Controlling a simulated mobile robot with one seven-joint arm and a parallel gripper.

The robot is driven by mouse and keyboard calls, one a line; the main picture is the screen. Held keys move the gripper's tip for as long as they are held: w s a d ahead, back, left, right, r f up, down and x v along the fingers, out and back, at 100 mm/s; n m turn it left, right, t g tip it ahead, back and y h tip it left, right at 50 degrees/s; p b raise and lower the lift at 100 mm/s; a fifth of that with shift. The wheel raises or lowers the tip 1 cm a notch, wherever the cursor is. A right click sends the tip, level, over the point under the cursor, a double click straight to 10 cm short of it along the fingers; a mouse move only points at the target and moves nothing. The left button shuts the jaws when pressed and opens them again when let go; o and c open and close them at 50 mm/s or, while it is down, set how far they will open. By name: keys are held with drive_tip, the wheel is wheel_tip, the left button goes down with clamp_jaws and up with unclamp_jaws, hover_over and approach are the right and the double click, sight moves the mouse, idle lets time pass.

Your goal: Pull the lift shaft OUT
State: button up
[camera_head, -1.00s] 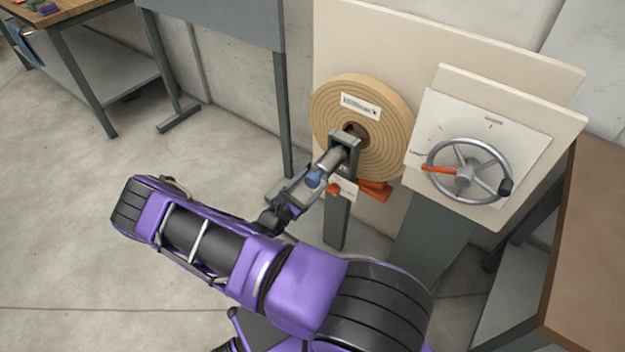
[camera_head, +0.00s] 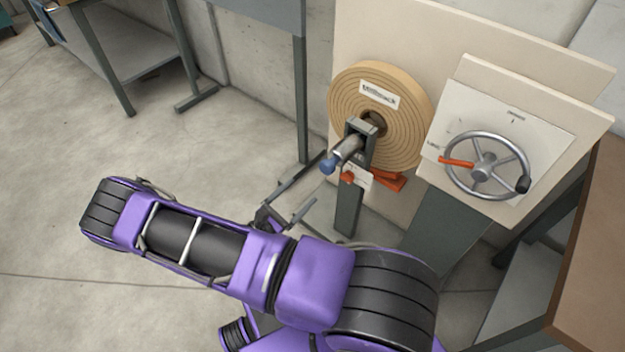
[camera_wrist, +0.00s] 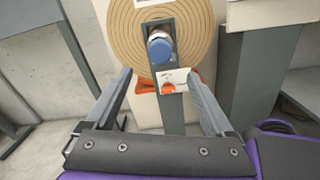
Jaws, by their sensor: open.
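The lift shaft (camera_head: 346,151) is a grey metal rod with a blue knob (camera_head: 328,166) on its near end. It sits in a dark bracket (camera_head: 361,133) on a post in front of the spiral-wound tan disc (camera_head: 401,111). In the wrist view the blue knob (camera_wrist: 160,49) faces me, above a white label. My gripper (camera_head: 306,182) is open and empty. It is apart from the knob, lower and nearer my arm in the head view. In the wrist view its fingers (camera_wrist: 160,78) spread to either side of the post, below the knob.
An orange lever (camera_head: 348,178) and a white tag are just below the shaft. A handwheel (camera_head: 487,166) with a red-orange pointer is on a panel to the right. A brown table (camera_head: 596,250) stands at the right edge.

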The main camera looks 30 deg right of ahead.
drive_tip(key=v, duration=0.5)
idle(0.4)
